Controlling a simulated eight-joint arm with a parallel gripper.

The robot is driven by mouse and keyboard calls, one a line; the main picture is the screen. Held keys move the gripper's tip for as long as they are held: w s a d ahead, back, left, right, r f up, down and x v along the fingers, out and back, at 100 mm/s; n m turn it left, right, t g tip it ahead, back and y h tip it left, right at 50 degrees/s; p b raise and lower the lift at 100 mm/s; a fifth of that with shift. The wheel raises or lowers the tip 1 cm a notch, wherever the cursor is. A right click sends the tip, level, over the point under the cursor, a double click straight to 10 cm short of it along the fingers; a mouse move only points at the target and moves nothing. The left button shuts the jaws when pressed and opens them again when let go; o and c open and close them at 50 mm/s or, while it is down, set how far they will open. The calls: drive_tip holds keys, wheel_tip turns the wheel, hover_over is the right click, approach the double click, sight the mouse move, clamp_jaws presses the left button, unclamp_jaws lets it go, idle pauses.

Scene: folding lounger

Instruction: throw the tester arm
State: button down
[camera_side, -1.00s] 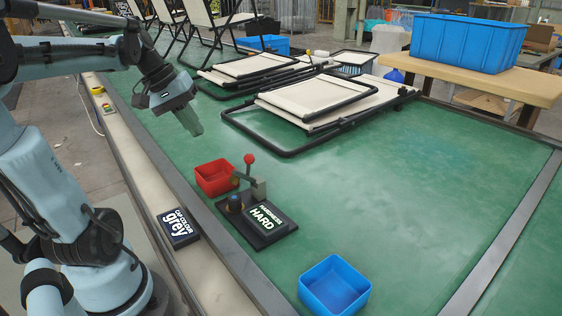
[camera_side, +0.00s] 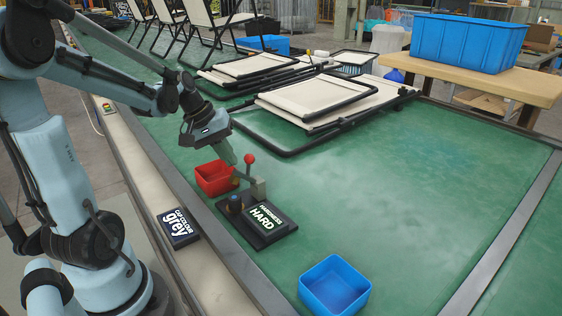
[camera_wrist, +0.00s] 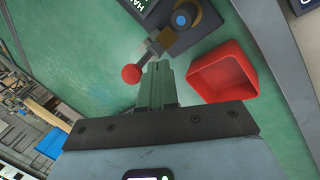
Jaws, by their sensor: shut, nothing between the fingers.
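The hardness tester (camera_side: 262,226) stands on the green bench top, with a black base and a label reading "HARDNESS HARD". Its tester arm ends in a red ball knob (camera_side: 249,159), raised above the base. In the wrist view the red knob (camera_wrist: 131,73) is just left of my fingertips, and the tester's round blue-topped part (camera_wrist: 183,16) lies beyond them. My gripper (camera_side: 230,160) is shut and empty, close to the left of the knob and above the red bin. It also shows in the wrist view (camera_wrist: 158,68). Whether the fingers touch the knob I cannot tell.
A red bin (camera_side: 208,180) sits just left of the tester, and a blue bin (camera_side: 334,286) at the front. A sign (camera_side: 177,226) reads "CAP COLOUR grey" on the bench edge. Folded loungers (camera_side: 318,101) lie behind. The bench's right side is clear.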

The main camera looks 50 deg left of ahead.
drive_tip(key=shift+w+d+r, duration=0.1)
drive_tip(key=shift+w+d, duration=0.2)
drive_tip(key=shift+w, duration=0.25)
drive_tip(key=shift+w+r+g, duration=0.15)
drive_tip(key=shift+w+g, duration=0.15)
drive_tip(key=shift+g, duration=0.1)
drive_tip(key=shift+w, duration=0.1)
drive_tip(key=shift+w+r+g, duration=0.2)
drive_tip(key=shift+w+g, duration=0.3)
drive_tip(key=shift+w, duration=0.8)
drive_tip(key=shift+w+r+g, duration=0.2)
drive_tip(key=shift+w+g, duration=0.3)
drive_tip(key=shift+w, duration=0.8)
drive_tip(key=shift+w+f, duration=0.15)
drive_tip(key=shift+w, duration=0.5)
drive_tip(key=shift+w+f, duration=0.15)
drive_tip(key=shift+w, duration=0.5)
